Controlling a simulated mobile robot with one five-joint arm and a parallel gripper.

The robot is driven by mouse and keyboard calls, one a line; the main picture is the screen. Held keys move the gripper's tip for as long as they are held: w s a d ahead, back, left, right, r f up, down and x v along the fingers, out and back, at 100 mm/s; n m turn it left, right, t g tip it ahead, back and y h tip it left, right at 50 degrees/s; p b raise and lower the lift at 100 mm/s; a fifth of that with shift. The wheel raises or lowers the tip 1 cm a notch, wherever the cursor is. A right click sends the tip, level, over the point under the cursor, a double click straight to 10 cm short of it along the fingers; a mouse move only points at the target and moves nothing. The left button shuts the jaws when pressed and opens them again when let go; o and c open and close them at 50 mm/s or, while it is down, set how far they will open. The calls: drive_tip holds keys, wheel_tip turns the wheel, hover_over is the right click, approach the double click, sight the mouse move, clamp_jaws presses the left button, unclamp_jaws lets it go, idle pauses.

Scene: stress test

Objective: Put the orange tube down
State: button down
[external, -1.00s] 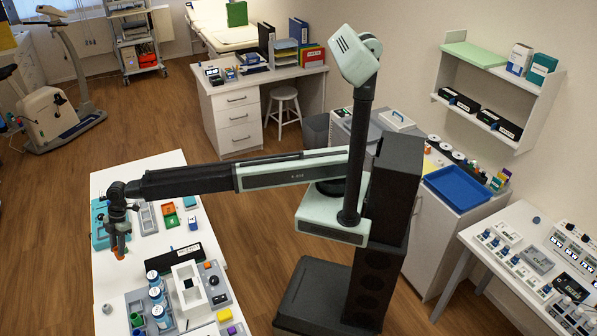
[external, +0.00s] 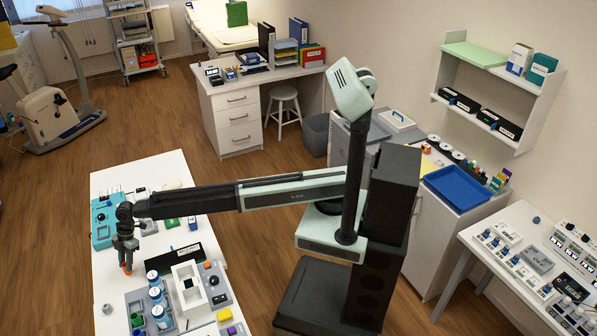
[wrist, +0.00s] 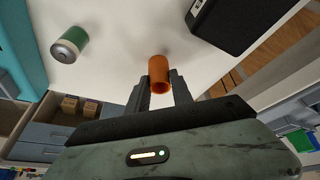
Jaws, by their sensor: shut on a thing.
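The orange tube (wrist: 159,74) is between the two dark fingers of my gripper (wrist: 160,88) in the wrist view, which are shut on it. Its open end faces the wrist camera. In the external view, the orange tube (external: 127,269) shows at the fingertips of my gripper (external: 126,262), which points down over the left part of the white table (external: 112,285). I cannot tell whether the tube touches the tabletop. The fingers hide part of it.
A black box (external: 178,258) lies to the right of the gripper. A teal case (external: 101,232) is behind it to the left. A green cylinder with a grey end (wrist: 71,43) lies on the table in the wrist view. White tabletop around the tube is clear.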

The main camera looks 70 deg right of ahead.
drive_tip(key=shift+r, duration=0.1)
drive_tip(key=c, duration=1.1)
unclamp_jaws()
drive_tip(key=p+v, duration=1.1)
drive_tip(key=v, duration=0.1)
drive_tip(key=shift+a, duration=0.1)
